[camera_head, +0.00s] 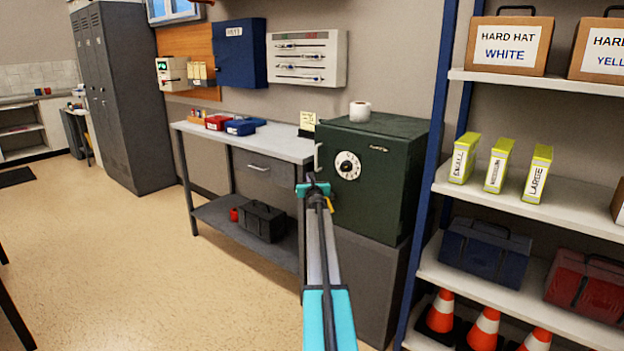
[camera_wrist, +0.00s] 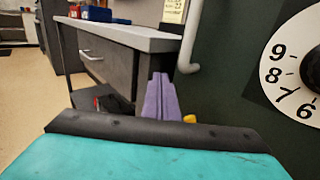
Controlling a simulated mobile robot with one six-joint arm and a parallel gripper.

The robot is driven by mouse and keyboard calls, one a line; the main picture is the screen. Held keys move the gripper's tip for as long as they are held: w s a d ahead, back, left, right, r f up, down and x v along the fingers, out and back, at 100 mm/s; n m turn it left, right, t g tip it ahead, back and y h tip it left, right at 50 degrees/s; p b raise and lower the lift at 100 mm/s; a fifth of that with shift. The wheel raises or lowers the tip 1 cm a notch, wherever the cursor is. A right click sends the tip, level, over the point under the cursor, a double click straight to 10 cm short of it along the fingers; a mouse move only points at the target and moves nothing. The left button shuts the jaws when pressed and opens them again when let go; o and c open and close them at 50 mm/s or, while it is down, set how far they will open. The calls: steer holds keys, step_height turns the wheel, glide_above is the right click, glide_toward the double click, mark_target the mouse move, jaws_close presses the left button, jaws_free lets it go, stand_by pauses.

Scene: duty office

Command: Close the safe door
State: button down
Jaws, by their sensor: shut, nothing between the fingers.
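The dark green safe (camera_head: 380,152) stands on a grey cabinet. Its door (camera_head: 368,195) bears a white dial (camera_head: 347,165) and a pale handle (camera_head: 318,157) near the left edge. No open gap shows at the door, but I cannot tell whether it is fully flush. My gripper (camera_head: 313,188) is in front of the door's lower left, below the handle. In the wrist view, the purple fingers (camera_wrist: 160,96) are together and empty. The handle (camera_wrist: 188,55) is just beyond them, and the door face (camera_wrist: 230,75) is to their right. Contact with the door cannot be told.
A grey workbench (camera_head: 265,142) with boxes on it stands left of the safe. A shelf rack (camera_head: 540,200) with cartons, toolboxes and cones stands close on the right. The floor (camera_head: 130,250) at left is clear.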

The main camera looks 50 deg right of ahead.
steer(key=a+b, duration=0.1)
steer(key=a, duration=1)
steer(key=shift+a+b, duration=0.3)
steer(key=shift+a, duration=0.05)
steer(key=shift+w, duration=0.15)
